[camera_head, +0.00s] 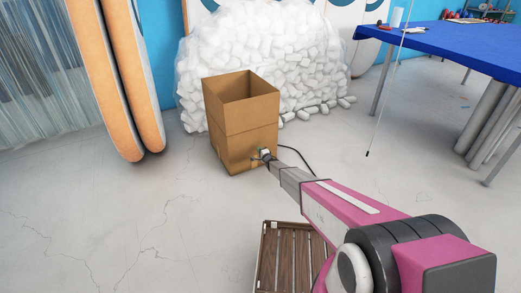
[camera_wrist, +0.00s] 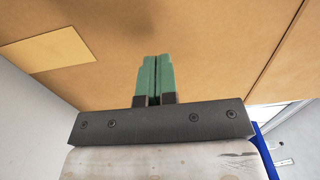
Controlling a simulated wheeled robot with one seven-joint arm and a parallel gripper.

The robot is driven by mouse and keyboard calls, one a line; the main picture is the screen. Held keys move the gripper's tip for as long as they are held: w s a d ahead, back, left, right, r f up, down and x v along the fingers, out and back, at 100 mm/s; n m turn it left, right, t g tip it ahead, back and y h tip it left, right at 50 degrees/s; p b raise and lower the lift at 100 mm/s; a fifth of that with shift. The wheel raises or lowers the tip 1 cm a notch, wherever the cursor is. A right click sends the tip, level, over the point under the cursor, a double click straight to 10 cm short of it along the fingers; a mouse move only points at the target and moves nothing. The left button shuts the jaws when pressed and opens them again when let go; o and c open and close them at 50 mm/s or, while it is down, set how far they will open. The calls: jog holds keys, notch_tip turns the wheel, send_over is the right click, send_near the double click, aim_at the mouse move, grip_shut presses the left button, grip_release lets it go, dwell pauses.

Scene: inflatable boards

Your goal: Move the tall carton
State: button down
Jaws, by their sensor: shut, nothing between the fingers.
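The tall carton (camera_head: 240,130) is a brown cardboard box, open at the top, standing upright on the floor in the head view. In the wrist view the carton's brown face (camera_wrist: 215,55) fills most of the picture, with a paler tape patch (camera_wrist: 48,50) at the left. My gripper (camera_head: 257,160) is at the carton's lower right front. In the wrist view my gripper (camera_wrist: 155,62) shows two green fingers shut together with nothing between them. The fingertips are right at the carton's face; I cannot tell whether they touch it.
A pile of white foam blocks (camera_head: 300,60) lies behind the carton. Tall orange-edged boards (camera_head: 120,80) stand at the left. A blue-topped table (camera_head: 450,45) is at the right. A slatted wooden pallet (camera_head: 285,260) lies in front. The floor left of the carton is clear.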

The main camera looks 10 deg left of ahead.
jog(key=v, duration=1.1)
jog(key=s+d+r+n+g+h, duration=0.1)
jog(key=s+d+r+g+h, duration=0.1)
jog(key=s+d+r+h, duration=0.45)
jog(key=s+d+r+n+g+h, duration=0.25)
jog(key=s+d+r, duration=0.45)
jog(key=d+r, duration=0.45)
jog(key=s+d+r+n+g, duration=0.2)
jog(key=s+r, duration=0.4)
jog(key=s, duration=0.6)
jog(key=s+d+r+n+g, duration=0.3)
jog(key=s+d+r+g, duration=0.2)
jog(key=s, duration=0.7)
jog(key=s+d+r+n+g+h, duration=0.1)
jog(key=s+r, duration=0.5)
jog(key=s, duration=0.6)
jog(key=d+n+g, duration=0.1)
jog(key=d+g, duration=0.1)
jog(key=shift+d+r+n, duration=0.3)
jog(key=shift+r+n, duration=0.05)
jog(key=shift+s+g, duration=0.1)
jog(key=shift+g, duration=0.15)
